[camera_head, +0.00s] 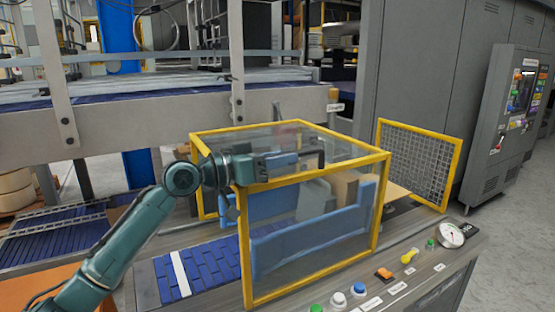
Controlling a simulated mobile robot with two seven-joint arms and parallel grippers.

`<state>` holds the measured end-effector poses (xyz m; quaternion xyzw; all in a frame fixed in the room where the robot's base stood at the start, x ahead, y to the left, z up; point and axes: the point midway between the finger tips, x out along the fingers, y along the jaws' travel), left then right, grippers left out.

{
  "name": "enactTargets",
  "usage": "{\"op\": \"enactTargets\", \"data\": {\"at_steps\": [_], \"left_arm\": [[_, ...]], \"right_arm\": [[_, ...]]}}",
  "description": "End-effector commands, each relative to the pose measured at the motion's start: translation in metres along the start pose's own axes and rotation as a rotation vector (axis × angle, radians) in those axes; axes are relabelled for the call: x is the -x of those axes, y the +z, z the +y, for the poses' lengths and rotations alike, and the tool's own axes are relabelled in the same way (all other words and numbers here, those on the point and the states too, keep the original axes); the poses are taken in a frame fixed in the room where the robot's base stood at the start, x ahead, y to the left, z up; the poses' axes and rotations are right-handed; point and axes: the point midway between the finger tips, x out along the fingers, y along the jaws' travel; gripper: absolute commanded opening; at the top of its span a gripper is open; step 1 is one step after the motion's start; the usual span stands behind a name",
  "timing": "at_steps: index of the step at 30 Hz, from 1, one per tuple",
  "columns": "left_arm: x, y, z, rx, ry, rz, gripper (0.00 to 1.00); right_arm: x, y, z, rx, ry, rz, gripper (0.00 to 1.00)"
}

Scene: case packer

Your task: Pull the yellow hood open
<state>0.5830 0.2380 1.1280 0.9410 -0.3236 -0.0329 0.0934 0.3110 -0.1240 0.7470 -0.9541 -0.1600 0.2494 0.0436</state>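The yellow hood (314,277) is a box of yellow frame bars with clear panes. It stands over the blue conveyor and looks closed. My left arm comes in from the left, and its wrist crosses the hood's upper left corner. My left gripper (318,156) is at the hood's top, seen against the clear top pane. Its fingertips are small and dark, and I cannot tell whether they are open or touching the hood. My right gripper is not in view.
Blue guide parts and a cardboard box (345,188) show through the panes. A yellow-framed mesh guard (418,163) stands to the right. A front panel carries several buttons and a gauge (451,235). A grey control cabinet (503,125) stands at the far right, with open floor before it.

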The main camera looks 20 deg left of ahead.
Motion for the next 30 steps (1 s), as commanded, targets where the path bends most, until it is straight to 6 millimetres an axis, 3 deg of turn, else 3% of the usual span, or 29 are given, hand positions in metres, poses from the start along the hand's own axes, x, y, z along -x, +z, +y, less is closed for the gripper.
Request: {"op": "enactTargets", "data": {"at_steps": [7,15,21,30], "left_arm": [[0.019,0.002,-0.002,-0.002,-0.004,0.000,0.36],[0.080,0.006,-0.002,-0.003,-0.004,-0.005,0.36],[0.112,0.004,-0.001,0.001,-0.001,-0.002,0.36],[0.131,0.001,0.000,0.000,0.000,-0.001,0.36]], "right_arm": [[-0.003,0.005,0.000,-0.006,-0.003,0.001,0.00],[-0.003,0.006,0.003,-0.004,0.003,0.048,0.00],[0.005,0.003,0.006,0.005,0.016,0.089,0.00],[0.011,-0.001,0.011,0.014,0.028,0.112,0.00]]}}
